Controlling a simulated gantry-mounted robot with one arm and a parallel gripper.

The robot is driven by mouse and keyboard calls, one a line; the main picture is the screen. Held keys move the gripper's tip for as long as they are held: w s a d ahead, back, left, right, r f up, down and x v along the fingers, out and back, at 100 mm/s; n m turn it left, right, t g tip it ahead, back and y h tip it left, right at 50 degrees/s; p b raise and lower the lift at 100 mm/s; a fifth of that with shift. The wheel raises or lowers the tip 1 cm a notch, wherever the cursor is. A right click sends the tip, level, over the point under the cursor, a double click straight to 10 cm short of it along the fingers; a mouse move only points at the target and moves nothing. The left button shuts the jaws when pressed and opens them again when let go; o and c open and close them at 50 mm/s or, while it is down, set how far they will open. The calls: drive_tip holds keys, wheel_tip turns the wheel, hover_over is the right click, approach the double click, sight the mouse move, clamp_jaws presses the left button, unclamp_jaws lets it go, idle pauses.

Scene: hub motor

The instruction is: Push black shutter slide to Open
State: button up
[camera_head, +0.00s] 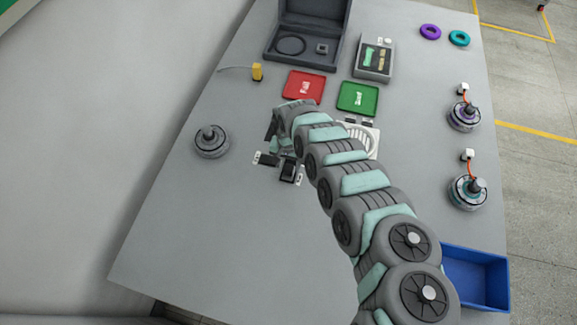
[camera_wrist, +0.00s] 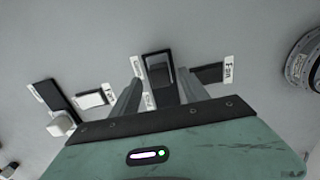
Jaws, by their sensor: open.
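A black slide unit with a raised dark block (camera_wrist: 160,76) lies on the table in the wrist view. White labels stand at its sides, their text too small to read. It also shows in the head view as a black block (camera_head: 288,170) just below my gripper (camera_head: 282,150). In the wrist view, my gripper (camera_wrist: 160,84) is open, its two grey fingers on either side of the slide unit. Whether the fingers touch it I cannot tell. The slide's exact position along its track is partly hidden.
A switch labelled "Fan" (camera_wrist: 210,73) sits close on the right in the wrist view. A black bar (camera_wrist: 50,95) and a white switch (camera_wrist: 90,99) are on the left. In the head view, a round motor (camera_head: 210,141) stands left; the front-left table is clear.

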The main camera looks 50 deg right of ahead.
sight(288, 168)
wheel_tip(288, 168, up, 6)
drive_tip(key=shift+f, duration=0.15)
drive_tip(key=shift+r, duration=0.75)
